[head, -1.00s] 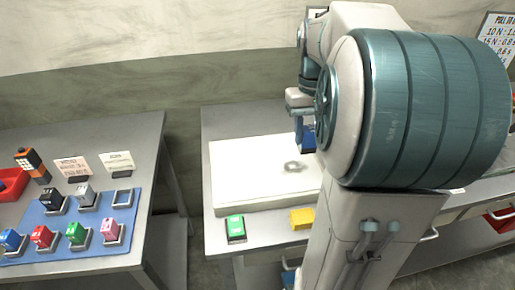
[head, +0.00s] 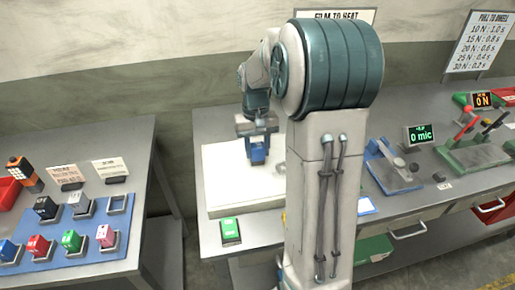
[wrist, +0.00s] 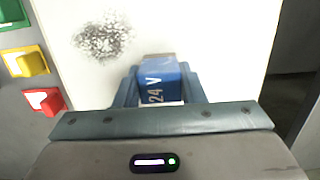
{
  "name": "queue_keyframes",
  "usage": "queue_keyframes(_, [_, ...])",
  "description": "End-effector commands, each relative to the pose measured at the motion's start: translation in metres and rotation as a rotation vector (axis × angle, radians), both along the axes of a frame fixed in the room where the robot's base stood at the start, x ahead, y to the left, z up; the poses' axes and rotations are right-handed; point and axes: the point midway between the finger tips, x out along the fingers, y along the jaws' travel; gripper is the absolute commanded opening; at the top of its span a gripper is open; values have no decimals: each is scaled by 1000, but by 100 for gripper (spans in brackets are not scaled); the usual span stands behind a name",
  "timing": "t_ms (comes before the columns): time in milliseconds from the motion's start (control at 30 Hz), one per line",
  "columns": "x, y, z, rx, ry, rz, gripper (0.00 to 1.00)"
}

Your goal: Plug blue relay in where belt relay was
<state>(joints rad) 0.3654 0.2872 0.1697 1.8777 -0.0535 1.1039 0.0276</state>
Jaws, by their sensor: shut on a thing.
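My gripper (head: 258,143) is shut on a blue relay (head: 258,157) over the white board (head: 225,203). In the wrist view the relay (wrist: 161,82) shows a "24 V" marking between the two fingers, with the white surface behind it. I cannot tell how high it is above the board. A green block (head: 230,230) lies at the board's front edge; yellow (wrist: 27,62) and red (wrist: 44,101) blocks show beside the board in the wrist view. No socket labelled for the belt relay can be made out.
On the left table, a blue mat (head: 75,261) bears several coloured blocks in frames and one empty frame (head: 119,204). A gap separates the two tables. A micrometer display (head: 419,134) and lever devices stand to the right. My arm hides part of the middle table.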

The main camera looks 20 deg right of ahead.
Motion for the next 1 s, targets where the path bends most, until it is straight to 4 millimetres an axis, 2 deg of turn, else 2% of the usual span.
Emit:
queue_keyframes(100, [0,0,-7,0,-1,0,12])
queue_keyframes(467, [0,0,-12,0,-2,0,12])
queue_keyframes(500, [0,0,-11,0,-2,0,47])
queue_keyframes(533, [0,0,-10,0,-2,0,55])
queue_keyframes(567, [0,0,-10,0,-2,0,58])
queue_keyframes(833, [0,0,-9,0,-2,0,58])
queue_keyframes(1000, [2,-1,5,-1,-5,0,58])
